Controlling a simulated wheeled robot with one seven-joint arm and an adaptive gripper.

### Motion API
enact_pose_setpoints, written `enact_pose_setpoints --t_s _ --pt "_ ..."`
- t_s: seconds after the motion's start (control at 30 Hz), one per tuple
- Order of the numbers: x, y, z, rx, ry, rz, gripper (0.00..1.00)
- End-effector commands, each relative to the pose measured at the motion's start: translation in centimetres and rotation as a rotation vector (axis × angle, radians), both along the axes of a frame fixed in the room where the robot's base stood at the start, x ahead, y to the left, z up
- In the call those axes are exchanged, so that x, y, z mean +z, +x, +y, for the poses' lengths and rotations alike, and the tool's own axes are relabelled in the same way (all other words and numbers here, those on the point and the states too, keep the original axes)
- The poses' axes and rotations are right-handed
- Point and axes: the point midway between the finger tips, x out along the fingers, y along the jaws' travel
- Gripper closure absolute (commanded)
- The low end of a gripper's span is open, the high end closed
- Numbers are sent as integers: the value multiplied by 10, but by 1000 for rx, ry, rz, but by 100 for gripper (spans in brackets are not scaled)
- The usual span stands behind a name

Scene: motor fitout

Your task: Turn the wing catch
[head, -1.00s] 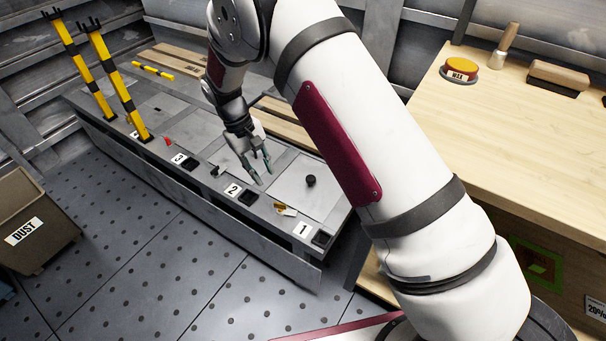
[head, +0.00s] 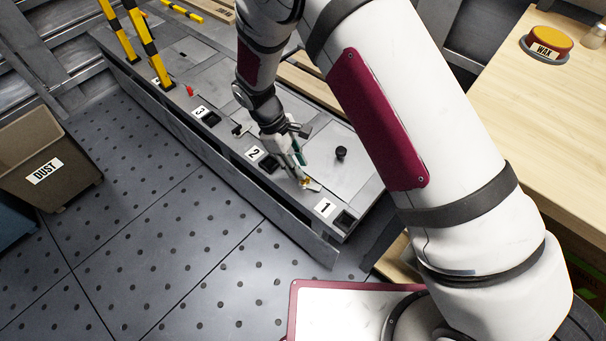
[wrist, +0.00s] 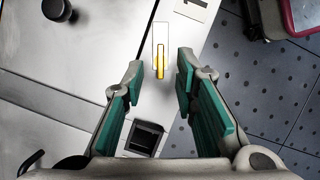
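A narrow yellow piece (wrist: 160,60), which looks like the wing catch, stands on a pale plate at the bench edge in the wrist view. In the head view the yellow catch (head: 305,182) is partly hidden at my fingertips, between labels 2 and 1. My gripper (wrist: 160,72) is open, with its teal-padded fingers on either side of the catch's line. A gap shows between each finger and the catch. In the head view my gripper (head: 299,172) is low over the bench edge. Whether the fingertips reach the catch's height I cannot tell.
The grey bench (head: 352,178) carries a black knob (head: 341,153), a dark square socket (head: 345,219) by label 1, and a red catch (head: 190,91). Yellow-black posts (head: 150,55) stand at its far end. A dust bin (head: 45,160) stands left. The floor in front is clear.

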Motion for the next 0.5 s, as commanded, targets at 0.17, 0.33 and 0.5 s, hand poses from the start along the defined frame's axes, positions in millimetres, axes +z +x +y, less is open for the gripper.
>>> enact_pose_setpoints --t_s 0.17,0.33,0.5 --pt "-25 -3 -10 -1 -1 0 73" --pt "-34 -4 -14 -1 -1 0 73" --pt "-35 -4 -14 -1 0 0 73"
